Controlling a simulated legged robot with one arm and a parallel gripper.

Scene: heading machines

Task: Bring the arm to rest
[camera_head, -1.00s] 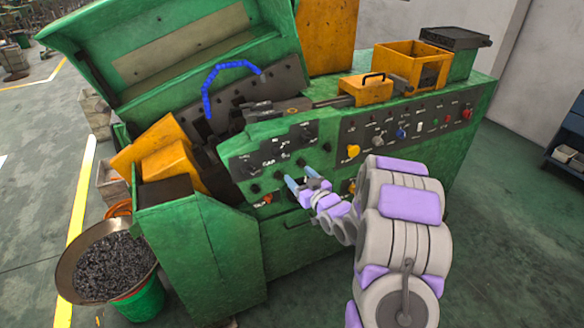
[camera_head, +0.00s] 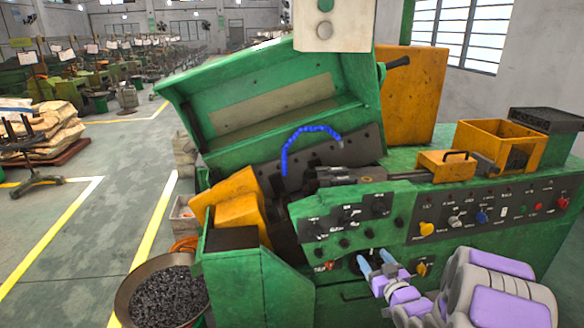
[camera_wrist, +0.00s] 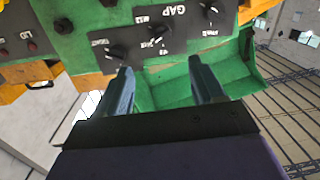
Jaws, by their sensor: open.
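My gripper (camera_head: 377,263) is open and empty, with its two blue fingers in front of the lower control panel of the green heading machine (camera_head: 255,290). My purple and grey arm reaches in from the lower right of the head view. In the wrist view my gripper (camera_wrist: 161,85) shows its fingers apart, with the dark control panel (camera_wrist: 150,35) and its black knobs just beyond the tips. I cannot tell whether a fingertip touches the panel. The panel also shows in the head view (camera_head: 335,222).
An open green lid (camera_head: 200,95) and a blue hose (camera_head: 286,150) stand above the machine. A pan of dark parts (camera_head: 130,300) sits at its lower left. Sacks on a pallet (camera_head: 50,135) lie at far left. The floor aisle with yellow lines is clear.

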